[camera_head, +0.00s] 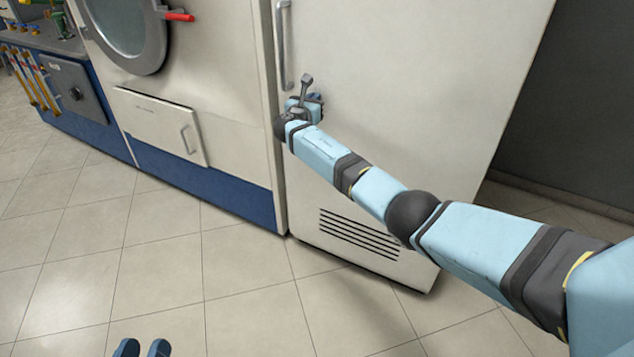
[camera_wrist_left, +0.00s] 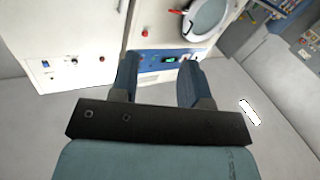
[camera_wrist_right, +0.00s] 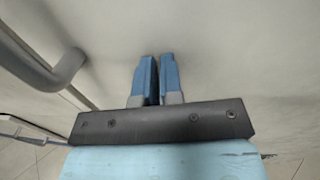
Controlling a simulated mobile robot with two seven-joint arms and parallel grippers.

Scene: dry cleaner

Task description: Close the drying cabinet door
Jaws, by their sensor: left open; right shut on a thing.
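The drying cabinet door (camera_head: 400,70) is a tall off-white panel with slats near its bottom. I cannot tell whether it stands slightly ajar. Its grey bar handle (camera_head: 282,45) runs along its left edge. My right gripper (camera_head: 316,99) is at the door's face, just below and right of the handle. In the right wrist view its blue fingers (camera_wrist_right: 154,78) are together, pointing at the pale panel, with nothing visible between them. The handle (camera_wrist_right: 40,62) is left of them, apart. My left gripper (camera_head: 141,348) is open and empty above the floor; its fingers (camera_wrist_left: 160,82) are spread.
A white and blue machine (camera_head: 215,70) with a round door (camera_head: 125,30) and red handle (camera_head: 178,15) stands left of the cabinet. A blue-fronted counter (camera_head: 75,95) is further left. A dark wall (camera_head: 590,110) is at right. The tiled floor (camera_head: 200,280) in front is clear.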

